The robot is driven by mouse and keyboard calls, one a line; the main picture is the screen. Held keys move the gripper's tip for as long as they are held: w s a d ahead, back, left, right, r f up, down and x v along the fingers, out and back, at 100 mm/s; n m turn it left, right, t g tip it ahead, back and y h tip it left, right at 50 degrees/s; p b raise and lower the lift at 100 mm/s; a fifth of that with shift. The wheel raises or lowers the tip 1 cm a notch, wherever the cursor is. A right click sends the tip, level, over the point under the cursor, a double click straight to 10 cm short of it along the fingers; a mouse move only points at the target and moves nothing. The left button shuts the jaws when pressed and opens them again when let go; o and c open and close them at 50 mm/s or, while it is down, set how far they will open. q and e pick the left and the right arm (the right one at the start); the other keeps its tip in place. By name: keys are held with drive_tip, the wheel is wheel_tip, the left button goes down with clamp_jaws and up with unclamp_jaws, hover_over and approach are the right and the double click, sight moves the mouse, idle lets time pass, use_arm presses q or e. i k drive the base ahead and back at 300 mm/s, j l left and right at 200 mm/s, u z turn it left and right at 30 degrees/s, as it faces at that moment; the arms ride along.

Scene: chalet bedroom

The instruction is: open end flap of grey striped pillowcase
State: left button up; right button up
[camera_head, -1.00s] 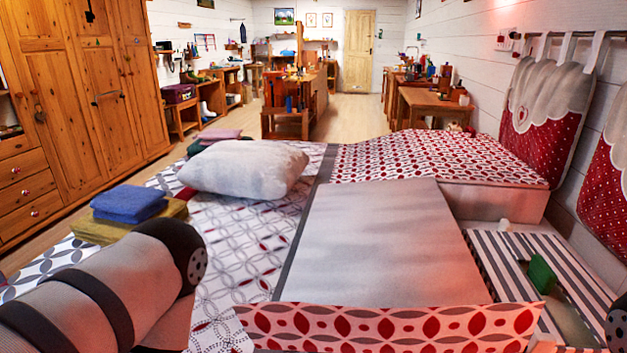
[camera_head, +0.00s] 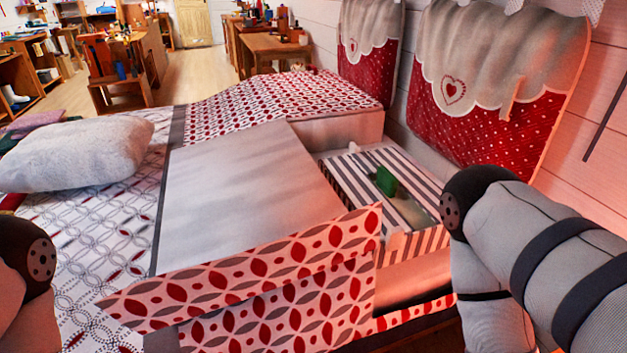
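The grey and white striped pillowcase (camera_head: 350,172) lies beyond the red-patterned front flap, to the right of a plain grey panel (camera_head: 245,190). Its striped front edge (camera_head: 420,243) shows near my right arm. A small green block (camera_head: 386,181) stands on it, beside a dull greenish patch. I cannot tell whether its end flap is open or shut. My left arm shows only at the left edge, and my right arm fills the right side. Neither gripper shows in this view.
A white fluffy pillow (camera_head: 75,155) lies on the patterned bed cover at the left. Red and grey hanging pockets (camera_head: 480,95) line the right wall. A red and white patterned flap (camera_head: 265,262) rises at the front. A wooden table (camera_head: 275,48) stands behind.

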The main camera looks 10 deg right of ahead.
sight(397, 247)
drive_tip(key=z, duration=1.1)
